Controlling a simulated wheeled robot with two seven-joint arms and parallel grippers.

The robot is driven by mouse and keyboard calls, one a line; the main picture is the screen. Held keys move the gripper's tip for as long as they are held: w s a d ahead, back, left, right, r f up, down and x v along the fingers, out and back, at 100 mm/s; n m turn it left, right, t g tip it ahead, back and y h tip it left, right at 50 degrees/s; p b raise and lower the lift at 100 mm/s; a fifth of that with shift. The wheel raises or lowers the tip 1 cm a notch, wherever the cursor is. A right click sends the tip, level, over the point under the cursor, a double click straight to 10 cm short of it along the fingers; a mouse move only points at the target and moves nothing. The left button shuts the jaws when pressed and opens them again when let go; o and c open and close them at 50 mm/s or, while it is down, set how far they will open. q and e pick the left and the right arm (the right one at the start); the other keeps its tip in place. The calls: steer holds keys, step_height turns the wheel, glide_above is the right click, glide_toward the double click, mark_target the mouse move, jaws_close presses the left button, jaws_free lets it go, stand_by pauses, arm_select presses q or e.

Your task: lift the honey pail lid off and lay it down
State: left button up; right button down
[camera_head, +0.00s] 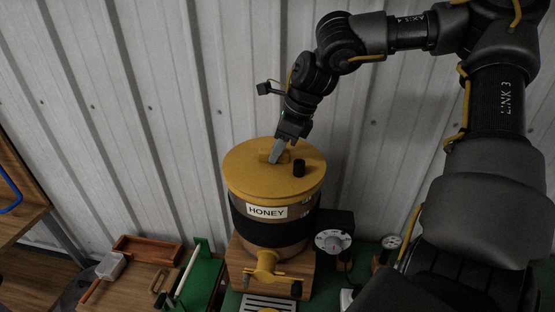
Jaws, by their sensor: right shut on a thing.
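The honey pail (272,224) stands upright on a wooden block, with a white HONEY label and a dark band around it. Its yellow lid (244,175) sits on top, flat and level as far as I can see. My right gripper (274,156) reaches down from above and is shut on the lid's raised yellow handle, near the lid's middle. My left gripper is not in view.
A yellow tap (265,268) sticks out at the pail's front above a slotted white grate (268,302). A round dial (332,241) stands at its right. A wooden tray (147,249), a brush (110,266) and a green stand (204,272) are at the left. A corrugated wall rises behind.

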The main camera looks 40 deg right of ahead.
steer(key=shift+r, duration=0.2)
steer(key=shift+r+p, duration=0.45)
steer(key=shift+r, duration=0.3)
steer(key=shift+r, duration=0.1)
steer(key=shift+r+p, duration=1.5)
steer(key=shift+r, duration=0.9)
steer(key=shift+f, duration=0.1)
